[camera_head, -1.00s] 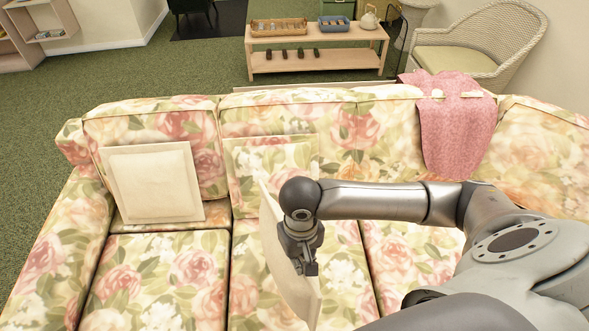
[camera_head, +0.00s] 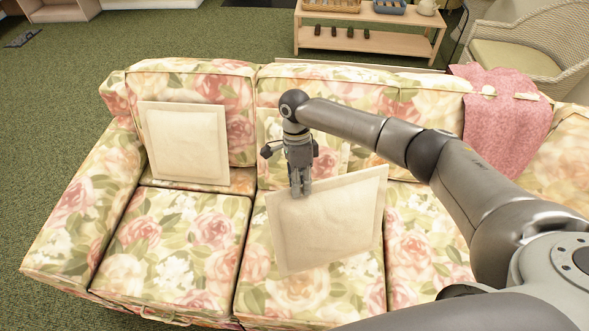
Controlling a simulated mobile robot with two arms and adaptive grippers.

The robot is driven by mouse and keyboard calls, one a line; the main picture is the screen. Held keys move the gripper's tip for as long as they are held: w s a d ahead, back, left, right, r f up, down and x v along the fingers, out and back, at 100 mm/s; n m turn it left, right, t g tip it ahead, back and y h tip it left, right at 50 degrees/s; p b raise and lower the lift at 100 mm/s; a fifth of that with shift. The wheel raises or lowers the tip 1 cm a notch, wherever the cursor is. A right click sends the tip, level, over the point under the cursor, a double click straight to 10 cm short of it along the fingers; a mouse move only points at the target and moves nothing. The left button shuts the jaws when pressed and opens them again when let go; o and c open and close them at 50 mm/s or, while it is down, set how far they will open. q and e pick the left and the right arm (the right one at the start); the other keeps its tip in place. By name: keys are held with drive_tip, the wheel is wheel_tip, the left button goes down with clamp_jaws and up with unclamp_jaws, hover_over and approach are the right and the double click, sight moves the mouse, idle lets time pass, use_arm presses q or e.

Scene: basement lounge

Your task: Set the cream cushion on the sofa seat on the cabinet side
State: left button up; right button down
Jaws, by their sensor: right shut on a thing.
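My right gripper (camera_head: 301,188) is shut on the top edge of a square cream cushion (camera_head: 332,226). The cushion faces me, slightly tilted, over the middle seat of the floral sofa (camera_head: 184,248). I cannot tell whether its lower edge touches the seat. A second cream cushion (camera_head: 186,142) leans against the backrest on the left seat. A floral cushion (camera_head: 335,156) stands against the backrest behind my right gripper, partly hidden. My left gripper is not in view.
A pink throw (camera_head: 507,118) hangs over the backrest at the right. Behind the sofa stand a low wooden bench (camera_head: 368,42) with trays and a wicker chair (camera_head: 535,50). A pale shelf unit (camera_head: 60,10) is at the far left. The left seat's front is clear.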

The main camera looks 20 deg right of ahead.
drive_tip(key=w+r+m+y, duration=0.1)
drive_tip(key=w+m+y, duration=0.1)
drive_tip(key=w+m, duration=0.25)
wheel_tip(320, 180, down, 7)
drive_tip(key=b, duration=1)
drive_tip(key=shift+s, duration=0.15)
drive_tip(key=c, duration=1.5)
unclamp_jaws()
drive_tip(key=shift+o, duration=0.2)
drive_tip(key=shift+f, duration=0.1)
drive_tip(key=v, duration=1.2)
drive_tip(key=shift+a, duration=0.2)
